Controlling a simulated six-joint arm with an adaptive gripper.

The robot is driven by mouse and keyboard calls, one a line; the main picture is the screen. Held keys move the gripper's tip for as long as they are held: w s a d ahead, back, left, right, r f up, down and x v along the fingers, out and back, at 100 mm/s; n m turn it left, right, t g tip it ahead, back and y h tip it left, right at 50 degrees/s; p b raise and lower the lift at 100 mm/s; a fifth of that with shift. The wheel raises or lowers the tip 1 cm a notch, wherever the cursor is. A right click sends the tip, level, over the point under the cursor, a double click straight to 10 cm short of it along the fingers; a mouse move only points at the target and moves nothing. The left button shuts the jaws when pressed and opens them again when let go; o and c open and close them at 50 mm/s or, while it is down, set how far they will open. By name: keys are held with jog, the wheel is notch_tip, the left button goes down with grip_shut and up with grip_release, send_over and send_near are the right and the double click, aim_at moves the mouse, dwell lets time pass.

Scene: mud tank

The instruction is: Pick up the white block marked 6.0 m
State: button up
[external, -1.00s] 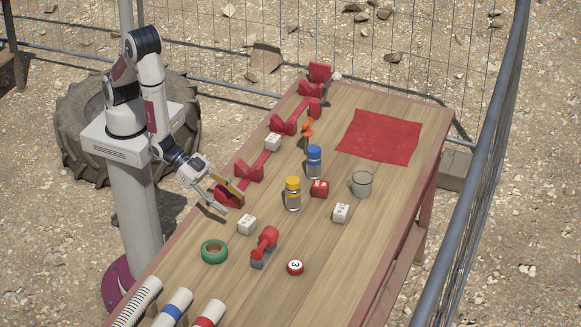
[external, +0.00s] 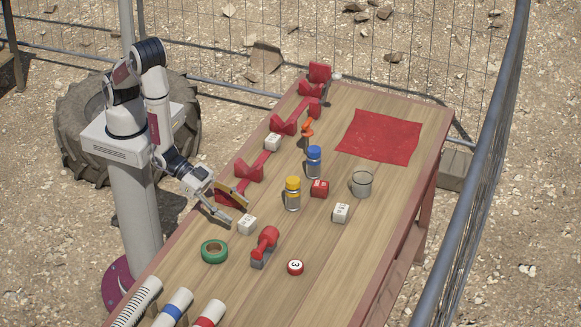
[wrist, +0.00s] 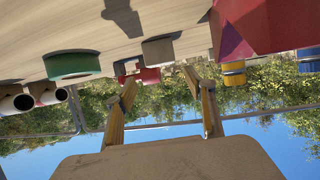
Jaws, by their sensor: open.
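Three white blocks show in the external view: one near my gripper (external: 247,224), one at the right (external: 341,213) and one by the red rack at the back (external: 273,142). Their marks are too small to read, so I cannot tell which is 6.0 m. My gripper (external: 236,214) is open and empty, low at the table's left edge, just left of the nearest white block. In the wrist view a pale block (wrist: 158,52) shows beyond and between the spread fingertips (wrist: 160,77), its marked face not visible.
A green tape roll (external: 214,251) and a red-handled tool (external: 265,243) lie near the closest block. The red rack (external: 249,169) runs along the left edge. A yellow-capped jar (external: 292,194), blue-capped jar (external: 314,162), red block (external: 320,188) and glass (external: 362,184) stand farther back.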

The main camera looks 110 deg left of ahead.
aim_at(246, 220)
jog(key=shift+w+f, duration=0.2)
jog(key=shift+w, duration=0.05)
jog(key=shift+w+a+f, duration=0.15)
jog(key=shift+w+f, duration=1)
jog(key=shift+w, duration=0.1)
jog(key=shift+x, duration=0.9)
jog(key=c, duration=1.2)
